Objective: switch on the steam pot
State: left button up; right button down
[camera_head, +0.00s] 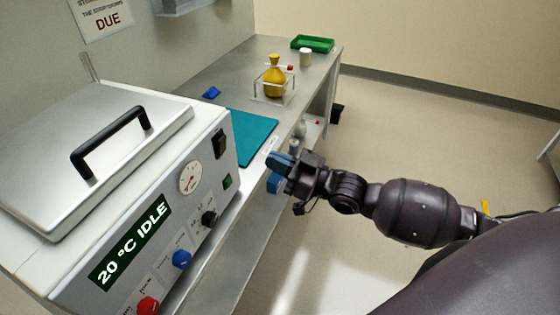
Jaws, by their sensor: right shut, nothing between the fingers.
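The steam pot (65,245) is a white and grey box at the left with a metal lid (75,160) and a black handle (110,142). Its green display (130,240) reads "20 °C IDLE". Its front also has a round gauge (190,178), a black rocker switch (219,143), a small green switch or light (227,181), and black (209,218), blue (181,259) and red (148,305) knobs. My right gripper (274,170) is shut and empty, in front of the bench edge to the right of the panel, apart from the pot. My left gripper is not in view.
On the metal bench (225,85) lie a teal mat (250,137) and a blue object (211,92). Farther back are a yellow flask (274,78) in a clear stand, a white cup (305,57) and a green tray (313,43).

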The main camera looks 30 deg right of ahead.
aim_at(223, 138)
jog(key=x, duration=0.8)
jog(key=shift+w+a+r, duration=0.1)
jog(key=shift+w+a, duration=0.1)
jog(key=shift+w, duration=0.05)
jog(key=shift+x, duration=0.9)
